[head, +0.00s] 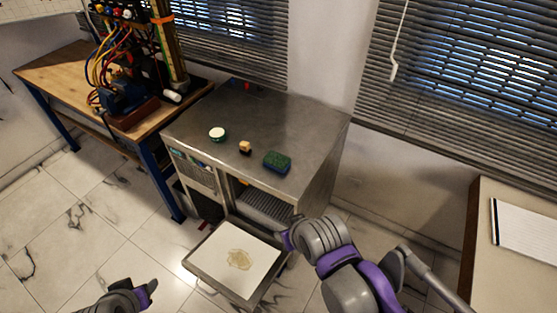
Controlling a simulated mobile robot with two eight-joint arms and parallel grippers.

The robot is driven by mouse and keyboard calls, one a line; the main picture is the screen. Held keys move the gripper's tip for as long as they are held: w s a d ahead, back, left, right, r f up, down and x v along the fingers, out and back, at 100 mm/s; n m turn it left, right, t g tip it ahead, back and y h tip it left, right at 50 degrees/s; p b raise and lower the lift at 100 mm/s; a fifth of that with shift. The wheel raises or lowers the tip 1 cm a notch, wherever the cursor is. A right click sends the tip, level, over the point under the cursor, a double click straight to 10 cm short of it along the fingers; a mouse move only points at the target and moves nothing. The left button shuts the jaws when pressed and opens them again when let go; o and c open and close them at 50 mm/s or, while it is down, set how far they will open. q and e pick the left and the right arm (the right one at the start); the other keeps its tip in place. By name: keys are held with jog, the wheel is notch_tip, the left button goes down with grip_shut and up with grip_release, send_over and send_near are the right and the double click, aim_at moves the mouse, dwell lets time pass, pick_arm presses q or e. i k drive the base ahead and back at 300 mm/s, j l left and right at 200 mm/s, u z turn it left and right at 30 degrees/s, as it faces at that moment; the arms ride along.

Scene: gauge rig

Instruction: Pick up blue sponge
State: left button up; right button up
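The blue sponge (278,166) lies near the front edge of the metal bench top, with a dark green upper face and blue sides. My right gripper (285,240) is in front of and below the bench edge, apart from the sponge. Its fingers are mostly hidden by my own wrist, and I cannot tell whether they are open. My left gripper (151,287) is low at the bottom left, above the floor and far from the sponge. Its opening is too small and dark to judge. Nothing touches the sponge.
On the metal bench (250,115) stand a small tan block (245,147) and a round white-topped green container (217,134), left of the sponge. A pulled-out tray (215,264) with a stained white sheet juts out below. A wooden table (50,70) with a cabled rig stands left.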

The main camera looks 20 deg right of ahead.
aim_at(277, 162)
jog(key=l+u, duration=0.45)
jog(key=l, duration=0.55)
jog(key=i+l+u, duration=0.1)
jog(key=l+u, duration=0.25)
jog(key=l, duration=0.4)
jog(key=l+u, duration=0.35)
jog(key=l, duration=0.35)
